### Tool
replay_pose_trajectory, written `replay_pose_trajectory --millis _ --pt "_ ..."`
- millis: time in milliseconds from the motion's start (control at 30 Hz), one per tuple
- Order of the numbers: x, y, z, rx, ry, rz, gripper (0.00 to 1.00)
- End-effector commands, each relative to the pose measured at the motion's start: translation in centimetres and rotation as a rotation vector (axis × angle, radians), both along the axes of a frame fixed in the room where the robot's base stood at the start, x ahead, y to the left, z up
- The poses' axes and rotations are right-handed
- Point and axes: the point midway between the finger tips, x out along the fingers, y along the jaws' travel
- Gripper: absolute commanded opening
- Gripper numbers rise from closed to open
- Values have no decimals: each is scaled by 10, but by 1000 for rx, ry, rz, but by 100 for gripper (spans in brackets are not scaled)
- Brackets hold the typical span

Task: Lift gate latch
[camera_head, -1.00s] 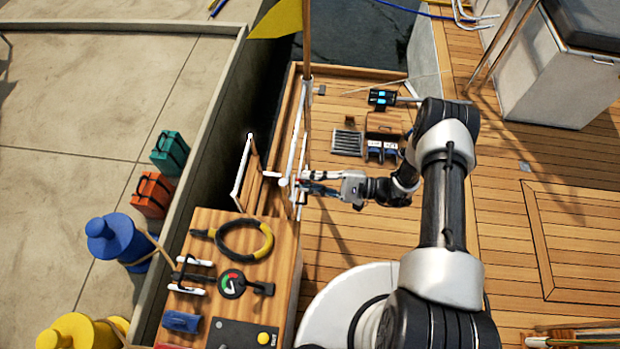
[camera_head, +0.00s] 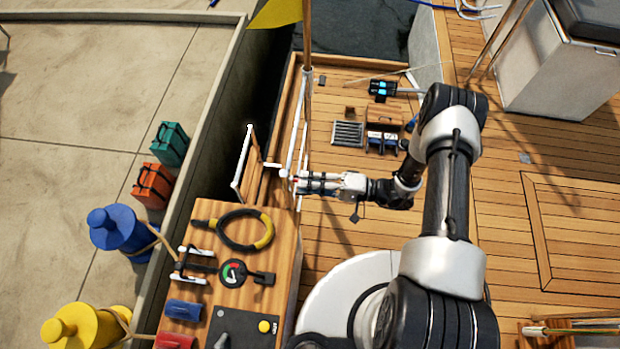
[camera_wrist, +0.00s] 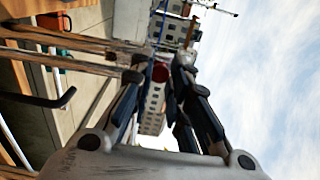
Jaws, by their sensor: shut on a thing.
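The gate stands at the boat's left side, with white rails (camera_head: 292,135) next to a wooden pole. A short white bar (camera_head: 272,165) sticks out left near its lower end. My gripper (camera_head: 295,178) reaches the gate from the right, with its fingertips at the latch. In the wrist view, a dark red round knob (camera_wrist: 160,73), which looks like the latch's end, sits between the fingertips (camera_wrist: 160,80). The fingers are closed on it. The fingers hide most of the latch, so I cannot tell how far it is raised.
Open deck (camera_head: 350,250) lies to the right.

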Motion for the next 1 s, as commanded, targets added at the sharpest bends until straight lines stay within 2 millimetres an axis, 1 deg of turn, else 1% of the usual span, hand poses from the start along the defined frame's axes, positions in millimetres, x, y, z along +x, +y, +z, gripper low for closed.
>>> replay_pose_trajectory --millis 233,567,600,867,1000 --pt "-2 1 1 1 -31 1 0" --pt "-3 1 1 1 -31 3 0" --pt "-3 1 1 1 -31 3 18" --pt "-2 0 0 -1 -30 1 36" --pt "-2 0 0 -1 -30 0 37"
